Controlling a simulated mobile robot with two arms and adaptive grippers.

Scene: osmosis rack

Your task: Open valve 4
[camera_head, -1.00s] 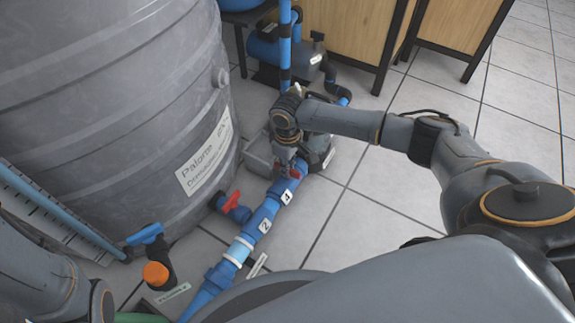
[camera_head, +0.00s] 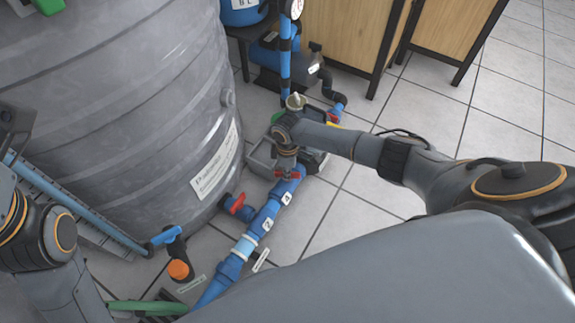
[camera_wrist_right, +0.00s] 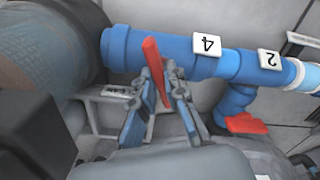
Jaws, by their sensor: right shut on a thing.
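Valve 4 sits on a blue pipe, with its white "4" tag (camera_head: 285,198) beside it; the tag also shows in the wrist view (camera_wrist_right: 207,45). Its red handle (camera_wrist_right: 156,70) stands crosswise to the pipe in the wrist view. My right gripper (camera_wrist_right: 160,98) is shut on this handle, one finger on each side. In the head view my right gripper (camera_head: 287,172) points down at the pipe's far end and hides part of the valve. My left arm shows at the left edge, but I cannot make out its gripper.
A second red handle (camera_head: 237,203) is on a side branch near the "2" tag (camera_head: 266,224). A large grey tank (camera_head: 120,110) stands to the left. A blue valve with an orange cap (camera_head: 178,269) is in front. Tiled floor (camera_head: 375,200) is open at right.

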